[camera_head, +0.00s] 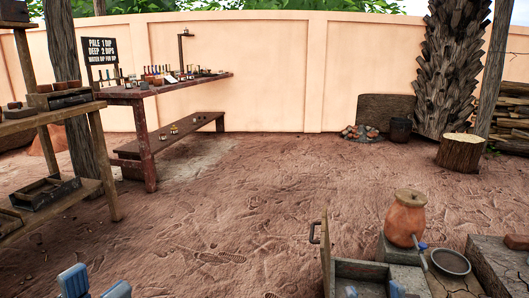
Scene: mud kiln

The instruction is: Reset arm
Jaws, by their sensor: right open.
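My left gripper (95,285) shows at the bottom left edge of the head view. Its two blue-grey fingertips are apart, with nothing visible between them. The rest of both grippers and arms is cut off by the frame.
An open box (362,270) with its lid raised stands at lower right, near a clay jar (405,218) and a metal bowl (450,262). A shelf rack (55,195) and a workbench (145,92) stand left. The middle ground is clear.

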